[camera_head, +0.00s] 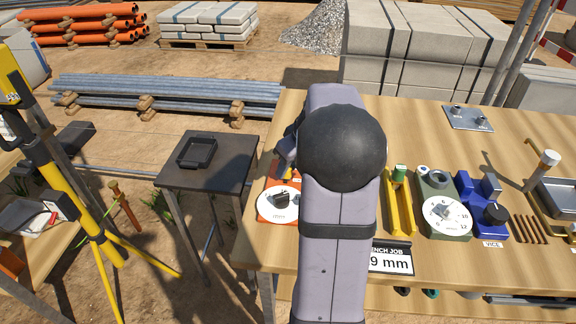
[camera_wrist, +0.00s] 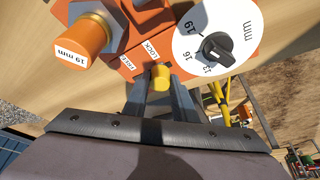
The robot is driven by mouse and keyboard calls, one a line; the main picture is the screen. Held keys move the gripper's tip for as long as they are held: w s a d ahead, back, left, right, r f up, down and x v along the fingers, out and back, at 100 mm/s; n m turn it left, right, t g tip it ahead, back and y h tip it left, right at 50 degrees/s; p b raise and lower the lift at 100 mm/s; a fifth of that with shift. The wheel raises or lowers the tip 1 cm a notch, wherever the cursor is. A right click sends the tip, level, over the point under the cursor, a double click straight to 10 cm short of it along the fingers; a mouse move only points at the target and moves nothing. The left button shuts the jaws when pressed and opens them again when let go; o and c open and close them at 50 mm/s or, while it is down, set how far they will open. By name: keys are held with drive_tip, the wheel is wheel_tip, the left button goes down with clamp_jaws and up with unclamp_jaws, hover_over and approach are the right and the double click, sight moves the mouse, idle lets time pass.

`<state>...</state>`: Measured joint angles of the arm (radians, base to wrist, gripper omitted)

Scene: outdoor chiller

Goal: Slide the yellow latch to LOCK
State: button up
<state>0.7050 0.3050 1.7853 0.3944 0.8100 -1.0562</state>
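In the wrist view the yellow latch (camera_wrist: 160,77) is a small knob on the orange fixture (camera_wrist: 125,60). Printed words FREE and LOCK lie beside it; the knob appears nearer the LOCK word, but its exact stop is unclear. My gripper (camera_wrist: 161,86) has its two grey fingers on either side of the knob, with the tips close to it. I cannot tell whether they touch it. In the head view my arm hides the latch and gripper; part of the orange fixture (camera_head: 266,213) shows at left of the arm.
A white dial (camera_wrist: 215,42) with a black knob sits beside the latch, and an orange cylinder (camera_wrist: 85,35) labelled 19 mm stands at left. The bench (camera_head: 440,145) also holds a green dial device (camera_head: 440,205) and a blue vice (camera_head: 483,205). A dark side table (camera_head: 225,165) stands left.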

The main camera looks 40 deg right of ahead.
drive_tip(key=o, duration=0.4)
drive_tip(key=shift+s+a, duration=0.15)
drive_tip(key=shift+s, duration=0.05)
drive_tip(key=shift+w, duration=0.1)
drive_tip(key=shift+r, duration=0.1)
drive_tip(key=shift+b+v, duration=0.4)
drive_tip(key=shift+v, duration=3.25)
